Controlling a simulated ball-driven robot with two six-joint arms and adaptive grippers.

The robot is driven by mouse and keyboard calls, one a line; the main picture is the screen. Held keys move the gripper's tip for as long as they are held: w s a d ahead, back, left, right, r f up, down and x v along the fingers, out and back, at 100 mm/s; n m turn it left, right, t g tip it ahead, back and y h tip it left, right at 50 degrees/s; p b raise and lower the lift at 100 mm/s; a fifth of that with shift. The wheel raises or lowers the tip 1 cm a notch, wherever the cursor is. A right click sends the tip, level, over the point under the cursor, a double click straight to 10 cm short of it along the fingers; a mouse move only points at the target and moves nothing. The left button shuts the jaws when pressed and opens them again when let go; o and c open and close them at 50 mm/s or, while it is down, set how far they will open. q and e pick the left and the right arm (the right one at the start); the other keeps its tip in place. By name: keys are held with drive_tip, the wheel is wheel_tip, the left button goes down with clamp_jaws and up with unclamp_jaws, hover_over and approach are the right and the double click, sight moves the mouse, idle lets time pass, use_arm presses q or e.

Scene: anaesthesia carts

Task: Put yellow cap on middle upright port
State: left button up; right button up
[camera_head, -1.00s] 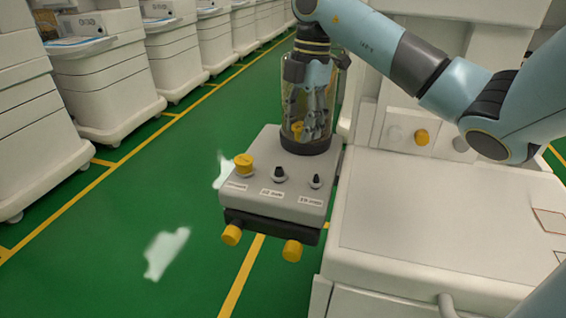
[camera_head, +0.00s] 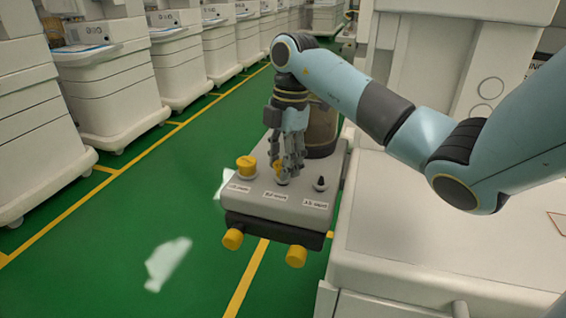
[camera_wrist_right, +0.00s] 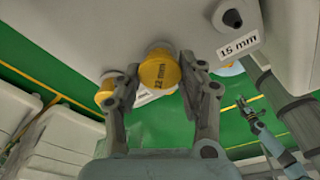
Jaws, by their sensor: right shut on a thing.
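My right gripper (camera_head: 284,176) is shut on a yellow cap (camera_head: 276,166), over the middle upright port of the grey block (camera_head: 240,203). In the right wrist view the cap (camera_wrist_right: 159,72), marked 22 mm, sits between the fingers close to the block's top face. The middle port is hidden, and I cannot tell if the cap is fully seated. A second yellow cap (camera_head: 246,166) covers the left upright port. The right upright port (camera_head: 320,184) is bare with a black top. A small light-blue arm with a dark gripper (camera_wrist_right: 241,103), seemingly my left, shows far off in the wrist view.
Two yellow caps (camera_head: 232,238) (camera_head: 296,256) are on the block's front side. A white cart top (camera_head: 440,240) lies to the right. Green floor (camera_head: 130,220) is open to the left, with white carts beyond.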

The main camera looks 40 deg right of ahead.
drive_tip(key=o, duration=0.8)
drive_tip(key=r, duration=0.5)
drive_tip(key=d+r+p, duration=0.1)
drive_tip(key=r, duration=0.1)
drive_tip(key=shift+r, duration=0.3)
drive_tip(key=r+p, duration=0.4)
drive_tip(key=shift+s+d+r, duration=0.1)
drive_tip(key=shift+d+r, duration=0.1)
drive_tip(key=shift+d, duration=0.05)
